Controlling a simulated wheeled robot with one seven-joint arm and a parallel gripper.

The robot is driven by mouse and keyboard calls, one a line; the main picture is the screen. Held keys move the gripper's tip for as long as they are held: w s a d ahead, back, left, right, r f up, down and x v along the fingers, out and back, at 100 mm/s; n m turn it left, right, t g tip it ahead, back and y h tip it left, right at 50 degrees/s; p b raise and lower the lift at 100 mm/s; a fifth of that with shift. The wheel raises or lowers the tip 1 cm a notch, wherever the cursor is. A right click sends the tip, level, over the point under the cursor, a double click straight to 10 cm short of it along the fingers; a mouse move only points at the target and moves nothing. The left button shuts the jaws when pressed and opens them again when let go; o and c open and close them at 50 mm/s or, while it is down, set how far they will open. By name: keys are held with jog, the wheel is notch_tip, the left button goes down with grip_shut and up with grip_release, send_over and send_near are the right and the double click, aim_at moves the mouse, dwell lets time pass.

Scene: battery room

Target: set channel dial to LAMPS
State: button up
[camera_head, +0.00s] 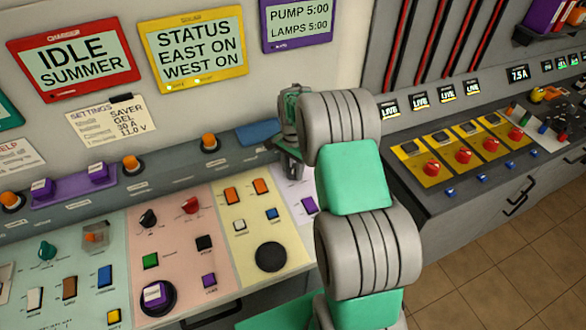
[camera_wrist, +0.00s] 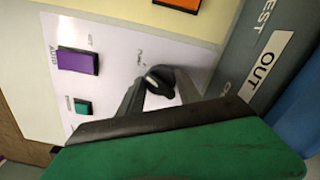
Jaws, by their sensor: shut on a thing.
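The channel dial (camera_wrist: 158,84) is a small black knob on a pale lilac panel (camera_wrist: 120,45) in the wrist view. My gripper (camera_wrist: 163,90) is shut around it, one finger on each side. The small printing beside the dial is too blurred to read, and I cannot tell which mark the dial points to. In the head view my gripper (camera_head: 289,152) is at the back of the sloped console, and my arm and gripper hide the dial. A purple-framed display (camera_head: 298,24) above reads "PUMP 5:00, LAMPS 5:00".
On the lilac panel are a purple rocker (camera_wrist: 78,61) and a green button (camera_wrist: 82,106). A cream panel (camera_head: 255,215) with orange switches (camera_head: 261,186) lies to the left. A second counter with red knobs (camera_head: 464,156) stands at right. Floor tiles (camera_head: 505,245) are clear.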

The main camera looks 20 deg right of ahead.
jog(key=shift+c, duration=0.9)
jog(key=shift+f+n+b, duration=0.1)
jog(key=shift+n+b, duration=0.25)
jog(key=shift+n, duration=0.05)
jog(key=shift+n+b, duration=0.45)
jog(key=shift+n, duration=0.05)
jog(key=n+b, duration=0.2)
jog(key=n, duration=0.1)
jog(key=shift+n, duration=0.3)
jog(key=n+b, duration=0.2)
jog(key=n, duration=0.4)
jog(key=shift+d+b, duration=0.1)
jog(key=shift+b, duration=0.3)
jog(key=shift+n, duration=0.4)
jog(key=o, duration=1.4)
jog(key=shift+c, duration=0.2)
